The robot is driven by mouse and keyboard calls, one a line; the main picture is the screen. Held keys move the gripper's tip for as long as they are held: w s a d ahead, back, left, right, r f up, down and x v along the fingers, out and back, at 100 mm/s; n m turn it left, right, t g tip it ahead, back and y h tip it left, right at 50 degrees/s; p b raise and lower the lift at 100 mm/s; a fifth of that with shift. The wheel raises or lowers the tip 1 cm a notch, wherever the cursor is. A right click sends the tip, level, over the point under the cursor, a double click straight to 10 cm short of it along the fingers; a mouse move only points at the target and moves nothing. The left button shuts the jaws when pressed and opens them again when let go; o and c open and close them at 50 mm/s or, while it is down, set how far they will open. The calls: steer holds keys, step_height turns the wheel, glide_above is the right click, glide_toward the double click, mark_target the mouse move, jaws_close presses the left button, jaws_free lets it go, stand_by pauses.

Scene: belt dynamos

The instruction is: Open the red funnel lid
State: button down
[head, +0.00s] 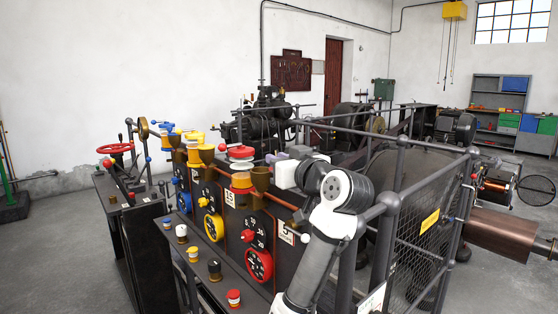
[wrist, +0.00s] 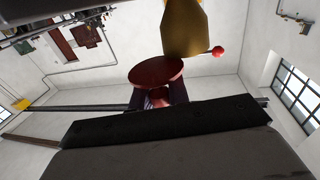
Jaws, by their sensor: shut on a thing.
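My gripper (wrist: 160,97) is shut on that narrower part. In the head view my gripper (head: 270,158) reaches in from the right at the lid's height; its fingertips are hard to make out.
A yellow lid (head: 193,138) and a blue lid (head: 167,128) stand further left along the same panel. A red dial (head: 259,265) and a yellow dial (head: 214,228) are on the panel front. A railing with wire mesh (head: 415,220) stands on the right, close to my arm.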

stand_by(0.4)
steer(key=c, duration=1.4)
jaws_free()
steer(key=shift+w, duration=0.1)
steer(key=shift+o, duration=0.2)
steer(key=b+v, duration=0.3)
steer(key=v, duration=1.1)
